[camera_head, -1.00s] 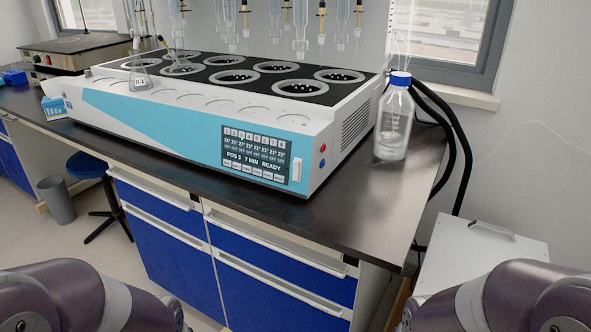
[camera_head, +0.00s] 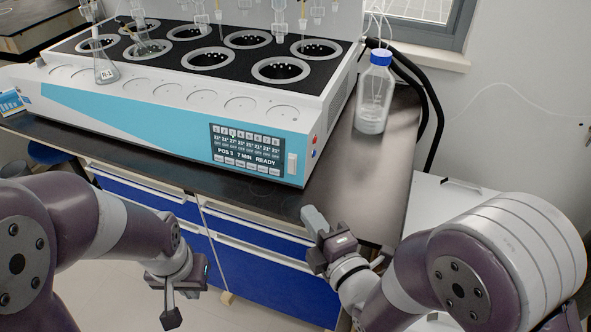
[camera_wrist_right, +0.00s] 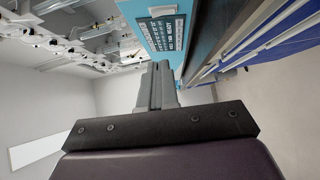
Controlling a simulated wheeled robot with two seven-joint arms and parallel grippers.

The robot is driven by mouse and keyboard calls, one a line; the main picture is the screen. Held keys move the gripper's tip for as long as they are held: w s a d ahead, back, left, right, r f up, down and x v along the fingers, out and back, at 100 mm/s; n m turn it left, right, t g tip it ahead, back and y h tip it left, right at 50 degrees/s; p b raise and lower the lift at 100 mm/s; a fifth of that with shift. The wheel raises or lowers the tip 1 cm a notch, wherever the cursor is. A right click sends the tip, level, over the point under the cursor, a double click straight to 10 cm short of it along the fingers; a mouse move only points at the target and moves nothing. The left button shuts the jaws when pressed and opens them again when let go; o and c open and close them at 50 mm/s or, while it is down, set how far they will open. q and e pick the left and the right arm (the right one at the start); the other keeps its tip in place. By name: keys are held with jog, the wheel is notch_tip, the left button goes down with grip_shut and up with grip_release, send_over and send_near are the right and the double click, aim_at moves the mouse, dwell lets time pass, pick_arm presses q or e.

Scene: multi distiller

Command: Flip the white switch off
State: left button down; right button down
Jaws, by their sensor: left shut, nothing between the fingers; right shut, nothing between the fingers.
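The white switch (camera_head: 292,163) is a small upright rocker on the front of the distiller (camera_head: 150,120), just right of its dark screen (camera_head: 247,150). Its on or off position is too small to tell. My right gripper (camera_head: 312,216) is shut and empty, below and in front of the switch, apart from it. In the right wrist view the shut fingers (camera_wrist_right: 157,72) point toward the screen, with a white part that looks like the switch (camera_wrist_right: 163,10) at its end. My left gripper (camera_head: 171,318) is shut and empty, low in front of the blue drawers.
A red and a blue button sit on the distiller's right side. A blue-capped bottle (camera_head: 374,95) stands to its right on the dark bench (camera_head: 345,205). Black hoses run behind it. A flask (camera_head: 104,68) stands on the distiller. The bench's front strip is clear.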

jog(key=shift+w+a, duration=0.1)
jog(key=shift+a, duration=0.05)
jog(key=b, duration=0.1)
send_near(291, 166)
jog(key=a, duration=0.4)
jog(key=shift+w+a+r, duration=0.1)
jog(key=shift+w+r, duration=0.3)
jog(key=w, duration=0.4)
jog(key=shift+d+f, duration=0.1)
jog(key=shift+d, duration=0.2)
jog(key=shift+w+d, duration=0.15)
jog(key=shift+w, duration=0.3)
